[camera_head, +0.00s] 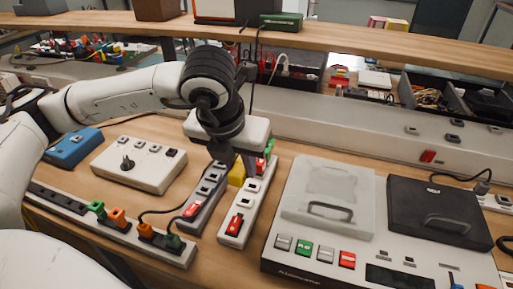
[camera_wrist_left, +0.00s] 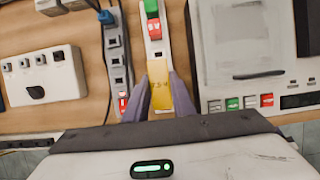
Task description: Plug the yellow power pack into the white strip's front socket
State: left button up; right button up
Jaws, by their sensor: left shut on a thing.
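My left gripper (camera_head: 236,167) is shut on the yellow power pack (camera_head: 237,174), which shows between the fingers. In the left wrist view, the gripper (camera_wrist_left: 158,88) holds the yellow pack (camera_wrist_left: 158,98) over the line of the white strip (camera_wrist_left: 155,47), hiding its front part. In the head view, the white strip (camera_head: 238,210) has bare sockets and a red switch toward its front. Green and red plugs sit at its far end. I cannot tell whether the pack touches the strip. My right gripper is not in view.
A grey strip (camera_head: 205,196) with a red switch lies close on the left. A white box (camera_head: 138,164) and a strip with green and orange plugs (camera_head: 110,222) lie further left. A white deck (camera_head: 318,250) stands close on the right. A wooden shelf (camera_head: 340,40) runs behind.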

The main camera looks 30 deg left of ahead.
pick_arm(q)
jog(key=shift+s+f+b, duration=0.3)
jog(key=shift+f+b, duration=0.15)
jog(key=shift+f, duration=0.35)
notch_tip(320, 180, down, 3)
jog(key=shift+f+b, duration=0.2)
jog(key=shift+b, duration=0.65)
jog(key=shift+f+b, duration=0.3)
jog(key=shift+f, duration=1)
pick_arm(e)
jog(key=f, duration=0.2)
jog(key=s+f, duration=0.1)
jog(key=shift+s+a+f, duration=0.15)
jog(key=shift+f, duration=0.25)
pick_arm(q)
jog(key=shift+w+b, duration=0.15)
jog(key=shift+b, duration=0.5)
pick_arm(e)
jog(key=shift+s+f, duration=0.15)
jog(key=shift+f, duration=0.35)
pick_arm(q)
jog(key=shift+f+b, duration=0.75)
jog(key=shift+b, duration=0.3)
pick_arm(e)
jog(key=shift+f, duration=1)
pick_arm(q)
jog(key=shift+f+b, duration=0.15)
jog(key=shift+b, duration=0.75)
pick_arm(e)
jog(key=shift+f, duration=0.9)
